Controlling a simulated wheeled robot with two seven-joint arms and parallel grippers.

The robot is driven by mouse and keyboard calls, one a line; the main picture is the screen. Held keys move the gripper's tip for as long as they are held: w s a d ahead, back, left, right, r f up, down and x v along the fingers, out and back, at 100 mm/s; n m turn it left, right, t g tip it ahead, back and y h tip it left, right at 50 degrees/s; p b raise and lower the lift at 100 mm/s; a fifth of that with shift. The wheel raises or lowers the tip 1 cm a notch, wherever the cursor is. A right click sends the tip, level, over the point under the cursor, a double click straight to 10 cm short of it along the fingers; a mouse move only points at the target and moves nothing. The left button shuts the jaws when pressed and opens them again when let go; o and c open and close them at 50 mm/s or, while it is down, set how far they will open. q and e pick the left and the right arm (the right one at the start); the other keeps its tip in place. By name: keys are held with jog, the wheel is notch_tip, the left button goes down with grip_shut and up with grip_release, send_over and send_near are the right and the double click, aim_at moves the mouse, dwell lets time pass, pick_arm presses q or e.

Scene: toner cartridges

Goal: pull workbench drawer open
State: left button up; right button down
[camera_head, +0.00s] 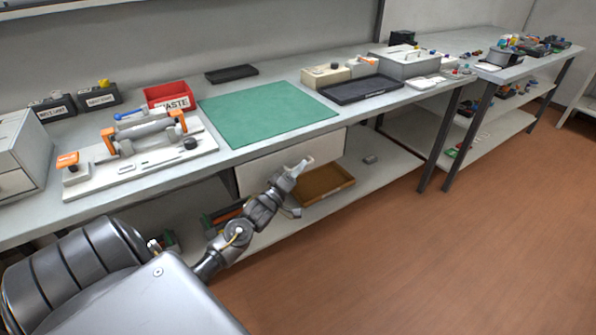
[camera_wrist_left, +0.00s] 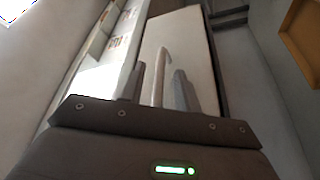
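The workbench drawer (camera_head: 256,172) has a plain white front under the bench top, below the green mat, and looks closed. Its front also shows in the left wrist view (camera_wrist_left: 190,48). The pale bar handle (camera_wrist_left: 160,72) runs upright between the fingers in that view. My left gripper (camera_head: 297,168) is at the drawer front. In the left wrist view its two dark fingers (camera_wrist_left: 160,88) stand on either side of the handle, with gaps showing, so it looks open around the bar. Contact with the handle cannot be told. My right gripper is not in view.
The workbench top holds a green mat (camera_head: 265,113), a red waste bin (camera_head: 170,95), a white fixture (camera_head: 140,158) and a black tray (camera_head: 362,88). A brown tray (camera_head: 325,183) lies on the lower shelf below the drawer. The floor (camera_head: 430,260) in front is clear.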

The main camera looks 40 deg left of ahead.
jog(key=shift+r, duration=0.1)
pick_arm(q)
grip_shut()
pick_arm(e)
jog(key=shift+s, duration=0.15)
pick_arm(q)
jog(key=shift+d, duration=0.15)
